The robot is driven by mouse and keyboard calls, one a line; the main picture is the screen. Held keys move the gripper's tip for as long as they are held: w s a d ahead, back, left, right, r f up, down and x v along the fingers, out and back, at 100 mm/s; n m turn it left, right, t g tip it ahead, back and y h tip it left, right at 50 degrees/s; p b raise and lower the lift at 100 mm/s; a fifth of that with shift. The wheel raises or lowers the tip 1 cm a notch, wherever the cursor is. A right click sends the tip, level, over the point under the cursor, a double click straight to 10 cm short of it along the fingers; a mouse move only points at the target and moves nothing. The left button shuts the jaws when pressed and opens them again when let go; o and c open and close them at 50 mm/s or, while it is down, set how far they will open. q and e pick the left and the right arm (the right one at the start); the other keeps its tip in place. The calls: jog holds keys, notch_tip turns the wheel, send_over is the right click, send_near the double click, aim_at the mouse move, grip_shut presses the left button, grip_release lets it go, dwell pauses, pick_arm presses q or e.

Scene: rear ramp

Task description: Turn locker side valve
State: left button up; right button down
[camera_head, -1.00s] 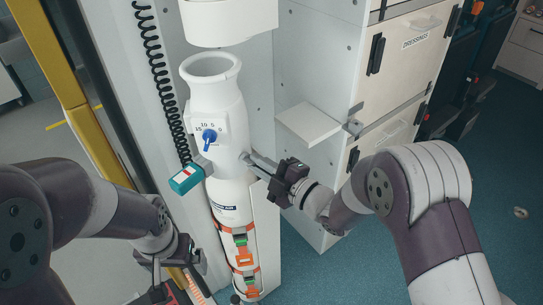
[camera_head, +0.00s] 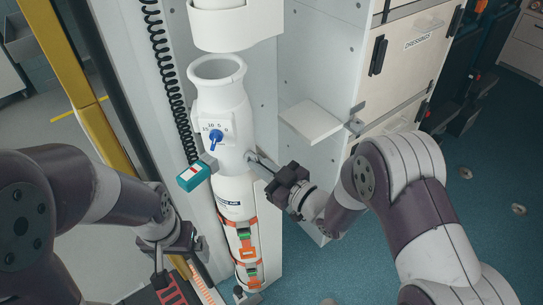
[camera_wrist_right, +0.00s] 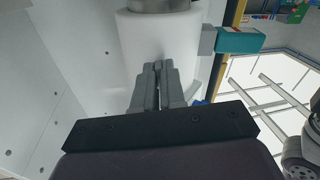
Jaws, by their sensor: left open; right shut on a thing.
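A white cylinder (camera_head: 237,110) stands upright against the locker side. A dial with numbers and a blue knob (camera_head: 215,137) is on its front. My right gripper (camera_head: 256,161) reaches in from the right, shut at the cylinder's right side, just below the dial's height. In the right wrist view its two fingers (camera_wrist_right: 157,75) are close together against the white cylinder (camera_wrist_right: 160,40). The side valve between the fingers is mostly hidden, so I cannot tell its angle. My left gripper (camera_head: 172,262) hangs open at the lower left, away from the cylinder.
A teal box (camera_head: 194,175) sticks out left of the cylinder beside a black coiled cord (camera_head: 162,60). Orange straps (camera_head: 245,252) circle its lower part. A white shelf (camera_head: 311,121) juts out above my right gripper. A yellow post (camera_head: 85,95) stands left. Floor is open at right.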

jog(key=shift+w+a+r+m+p, duration=0.1)
jog(key=shift+w+r+m+p, duration=0.05)
jog(key=shift+r+m, duration=0.25)
jog(key=shift+w+r+m+p, duration=0.1)
jog(key=shift+r+m+p, duration=0.05)
jog(key=shift+r+m, duration=0.25)
jog(key=shift+m, duration=0.3)
jog(key=c, duration=1.3)
grip_release()
jog(key=shift+o, duration=0.4)
jog(key=shift+w+d+f, duration=0.1)
jog(key=shift+d, duration=0.15)
jog(key=shift+a, duration=0.1)
jog(key=shift+f, duration=0.1)
